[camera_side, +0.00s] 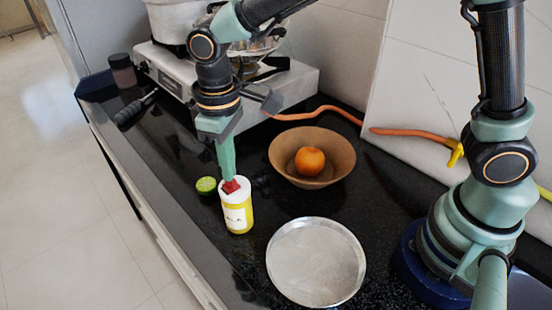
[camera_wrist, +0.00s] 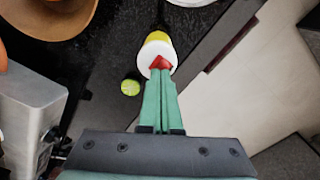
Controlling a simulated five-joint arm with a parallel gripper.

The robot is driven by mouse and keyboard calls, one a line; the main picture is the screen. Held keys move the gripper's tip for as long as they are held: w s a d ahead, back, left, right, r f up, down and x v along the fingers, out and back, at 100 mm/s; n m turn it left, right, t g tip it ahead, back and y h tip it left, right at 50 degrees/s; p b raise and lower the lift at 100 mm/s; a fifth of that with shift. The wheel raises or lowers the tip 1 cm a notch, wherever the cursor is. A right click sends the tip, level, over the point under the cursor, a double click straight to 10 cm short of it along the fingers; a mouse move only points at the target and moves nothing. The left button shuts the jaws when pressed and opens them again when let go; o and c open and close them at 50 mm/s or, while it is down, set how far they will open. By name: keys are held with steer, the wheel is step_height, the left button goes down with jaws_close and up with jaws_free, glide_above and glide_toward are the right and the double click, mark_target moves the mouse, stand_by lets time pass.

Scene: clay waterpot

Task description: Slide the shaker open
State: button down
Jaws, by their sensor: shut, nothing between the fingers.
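The shaker (camera_side: 237,212) stands upright on the black counter, with a yellow and white body, a pale label, a white top and a red piece on the top. In the wrist view the shaker (camera_wrist: 156,48) shows its white top and some yellow side, with the red piece at my fingertips. My gripper (camera_side: 230,182) points down at the shaker's top, its fingers closed together with nothing between them. In the wrist view my gripper (camera_wrist: 160,66) reaches the red piece and covers part of the top. I cannot tell whether the fingertips touch it.
A lime half (camera_side: 206,186) lies close left of the shaker. A round metal plate (camera_side: 316,262) is to its right in front, and a brown bowl (camera_side: 283,166) with an orange (camera_side: 310,161) is behind. A stove (camera_side: 296,88) stands at the back. The counter's edge is near on the left.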

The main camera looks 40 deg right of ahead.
mark_target(240, 182)
steer(key=shift+s+d+f, duration=0.15)
steer(key=shift+d+f, duration=0.05)
steer(key=shift+d, duration=0.85)
stand_by(0.9)
steer(key=shift+r, duration=0.1)
steer(key=shift+a+r, duration=0.1)
steer(key=shift+r, duration=3.45)
steer(key=s+d+r+m+t, duration=0.1)
steer(key=s+d+m+t, duration=0.1)
steer(key=d, duration=0.8)
steer(key=s+d+r+m+t, duration=0.2)
steer(key=s+d+m+t, duration=0.1)
steer(key=d, duration=0.7)
steer(key=shift+s+d+r+m+t, duration=0.15)
steer(key=shift+s+d+m+t, duration=0.15)
steer(key=shift+s+m, duration=0.35)
